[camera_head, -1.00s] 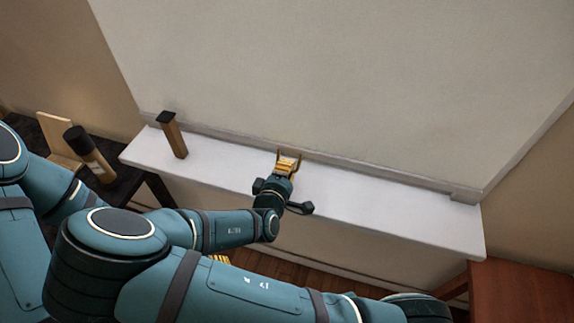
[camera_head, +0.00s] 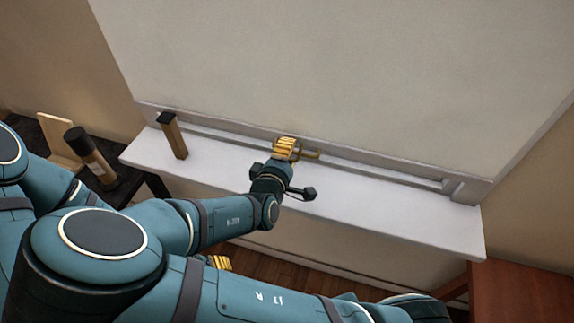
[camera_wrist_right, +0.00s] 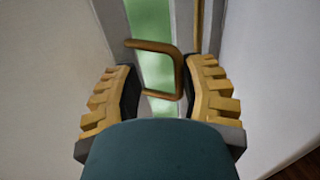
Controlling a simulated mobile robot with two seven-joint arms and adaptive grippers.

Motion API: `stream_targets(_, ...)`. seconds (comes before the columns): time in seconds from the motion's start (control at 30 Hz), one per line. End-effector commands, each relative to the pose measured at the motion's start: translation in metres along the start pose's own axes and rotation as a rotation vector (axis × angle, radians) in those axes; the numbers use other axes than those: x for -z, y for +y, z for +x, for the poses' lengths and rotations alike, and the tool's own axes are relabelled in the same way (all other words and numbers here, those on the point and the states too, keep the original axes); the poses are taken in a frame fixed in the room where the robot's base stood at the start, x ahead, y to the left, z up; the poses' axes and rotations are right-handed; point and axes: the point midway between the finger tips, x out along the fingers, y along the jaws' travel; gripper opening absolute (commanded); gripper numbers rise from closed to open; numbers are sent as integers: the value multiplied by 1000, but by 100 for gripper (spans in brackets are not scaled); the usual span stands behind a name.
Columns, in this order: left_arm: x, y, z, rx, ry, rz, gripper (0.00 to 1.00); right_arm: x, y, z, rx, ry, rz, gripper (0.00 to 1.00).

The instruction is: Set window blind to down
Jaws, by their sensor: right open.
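The window blind (camera_head: 340,75) is a large plain off-white sheet filling the upper middle of the head view. Its lower edge hangs a little above the sill, with a narrow gap of window frame below. My right gripper (camera_head: 296,150) is at this lower edge, above the sill. In the wrist view, the right gripper (camera_wrist_right: 160,92) is open, with a finger on each side of a brown bent handle (camera_wrist_right: 178,72). The fingers are apart from the handle as far as I can see. Of my left gripper, only some yellow finger parts (camera_head: 218,262) show behind my arm.
The white sill (camera_head: 400,213) runs across under the blind. A brown-and-black block (camera_head: 174,135) stands at its left end. A dark table with a black-capped cylinder (camera_head: 90,155) is at left, a reddish-brown wooden surface (camera_head: 520,290) at lower right. Green shows through the glass (camera_wrist_right: 152,30).

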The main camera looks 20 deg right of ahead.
Motion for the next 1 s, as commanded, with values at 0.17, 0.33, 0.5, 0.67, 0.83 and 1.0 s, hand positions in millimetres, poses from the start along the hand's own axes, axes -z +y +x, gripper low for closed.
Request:
stream_targets(0.17,0,0,0,0,0,0,52,0,27,-6,-3,1,3,38)
stream_targets(0.33,0,0,0,0,0,0,52,-1,38,-8,-2,0,1,38)
stream_targets(0.5,0,0,0,0,0,0,52,-1,40,-8,-1,0,0,38)
stream_targets(0.67,0,0,0,0,0,0,52,-2,40,-9,-1,0,0,38)
stream_targets(0.83,2,3,-7,1,5,-2,52,-1,41,-16,-1,1,-3,38)
stream_targets(1.0,6,6,-16,1,13,-4,52,-1,42,-27,0,1,-3,38)
